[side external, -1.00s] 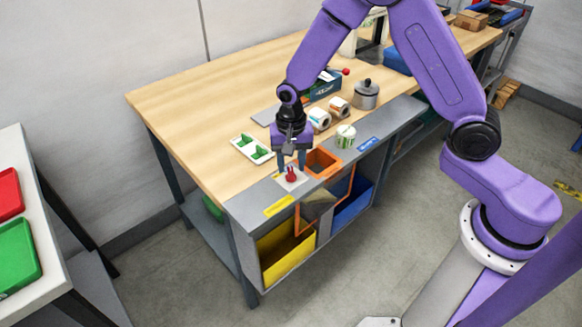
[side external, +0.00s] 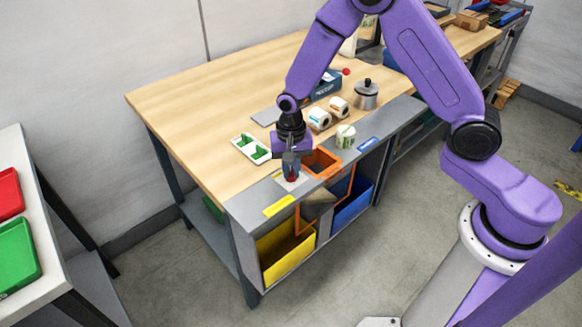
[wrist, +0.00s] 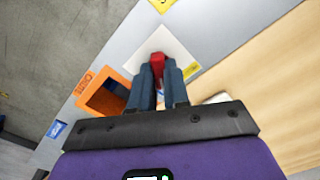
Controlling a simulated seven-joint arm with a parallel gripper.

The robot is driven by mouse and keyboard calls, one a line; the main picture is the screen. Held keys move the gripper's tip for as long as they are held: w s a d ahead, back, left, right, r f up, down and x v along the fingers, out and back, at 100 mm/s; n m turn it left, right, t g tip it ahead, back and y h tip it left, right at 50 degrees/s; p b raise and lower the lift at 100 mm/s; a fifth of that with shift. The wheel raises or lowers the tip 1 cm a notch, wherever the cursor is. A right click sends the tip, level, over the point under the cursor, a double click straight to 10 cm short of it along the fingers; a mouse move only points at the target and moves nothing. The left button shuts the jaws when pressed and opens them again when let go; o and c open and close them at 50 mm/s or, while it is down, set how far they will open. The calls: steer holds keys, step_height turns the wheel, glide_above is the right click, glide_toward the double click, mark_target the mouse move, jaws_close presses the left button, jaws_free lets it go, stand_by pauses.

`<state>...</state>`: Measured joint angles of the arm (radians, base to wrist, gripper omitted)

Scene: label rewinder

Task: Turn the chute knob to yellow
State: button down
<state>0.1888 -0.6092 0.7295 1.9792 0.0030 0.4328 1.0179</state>
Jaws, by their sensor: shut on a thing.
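The red chute knob (wrist: 157,62) sits on a pale square plate (wrist: 176,42) at the edge of the grey bench strip. My gripper (wrist: 160,75) is shut on the knob, with a finger on each side of it in the wrist view. In the side external view my gripper (side external: 291,170) is directly above the plate and hides most of the knob. A yellow label (side external: 278,205) lies on the strip to the left of the plate, and a blue label (side external: 368,144) lies farther right. The knob's exact pointing direction is hard to tell.
An orange-framed chute opening (side external: 322,162) is just right of the knob. A yellow bin (side external: 286,252) and a blue bin (side external: 352,207) stand below. A white tray with green pieces (side external: 251,149), label rolls (side external: 319,119) and a metal pot (side external: 366,95) stand nearby.

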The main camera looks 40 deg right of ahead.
mark_target(291, 172)
steer(key=shift+n, duration=0.3)
steer(key=n, duration=1.3)
stand_by(0.7)
steer(key=c, duration=1.1)
jaws_free()
step_height(291, 172, up, 17)
steer(key=shift+r, duration=0.2)
